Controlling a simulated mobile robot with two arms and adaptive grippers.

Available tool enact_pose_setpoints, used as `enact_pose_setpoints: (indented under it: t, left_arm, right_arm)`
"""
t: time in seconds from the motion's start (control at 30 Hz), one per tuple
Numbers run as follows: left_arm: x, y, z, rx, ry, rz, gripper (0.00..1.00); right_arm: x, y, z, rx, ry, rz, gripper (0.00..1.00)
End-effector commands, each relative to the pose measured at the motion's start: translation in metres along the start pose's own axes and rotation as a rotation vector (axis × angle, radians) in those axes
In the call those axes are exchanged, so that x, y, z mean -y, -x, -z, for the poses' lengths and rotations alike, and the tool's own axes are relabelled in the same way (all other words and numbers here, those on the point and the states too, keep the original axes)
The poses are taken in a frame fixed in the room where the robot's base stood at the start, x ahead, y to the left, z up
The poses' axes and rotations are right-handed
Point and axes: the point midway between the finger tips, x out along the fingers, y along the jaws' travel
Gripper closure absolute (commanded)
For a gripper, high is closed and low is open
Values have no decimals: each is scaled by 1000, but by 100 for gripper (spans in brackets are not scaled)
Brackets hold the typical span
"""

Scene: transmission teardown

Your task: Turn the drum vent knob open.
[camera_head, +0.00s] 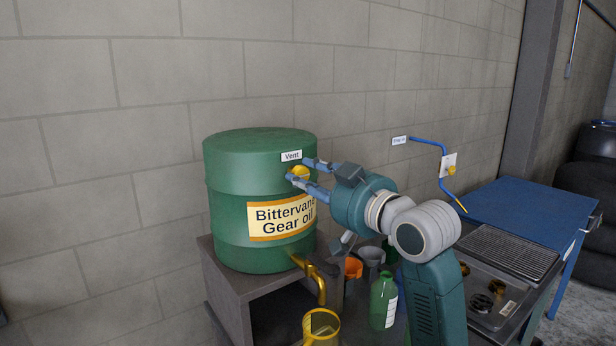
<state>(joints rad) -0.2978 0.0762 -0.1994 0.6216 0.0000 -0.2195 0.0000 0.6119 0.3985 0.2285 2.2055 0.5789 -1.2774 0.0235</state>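The green drum (225,215), labelled "Bittervane Gear oil", stands on a dark stand near the block wall. Its yellow vent knob (300,171) sits on the upper right of the drum, under a small white "Vent" label (291,156). My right gripper (297,170) reaches in from the right with its two fingers parted, one above and one below the knob. The knob is between the fingertips and partly covered by them. I cannot tell whether the fingers press on it or stand just clear. My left gripper is not in view.
A brass tap (314,277) juts from the drum's lower front, above a yellow jug (321,327). A green bottle (383,300), an orange cup (353,267) and a grey funnel-like cup (371,256) stand below my arm. A blue-topped table (530,212) is at right.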

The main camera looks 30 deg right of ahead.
Motion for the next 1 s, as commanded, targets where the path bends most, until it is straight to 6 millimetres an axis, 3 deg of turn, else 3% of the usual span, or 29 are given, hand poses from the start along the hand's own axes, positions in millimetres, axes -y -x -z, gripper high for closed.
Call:
enact_pose_setpoints:
  t: [0.47,1.0]
  left_arm:
    - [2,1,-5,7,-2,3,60]
    - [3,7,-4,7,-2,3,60]
  right_arm:
    - [0,1,4,-10,83,-1,96]
    - [2,1,5,-9,546,-3,96]
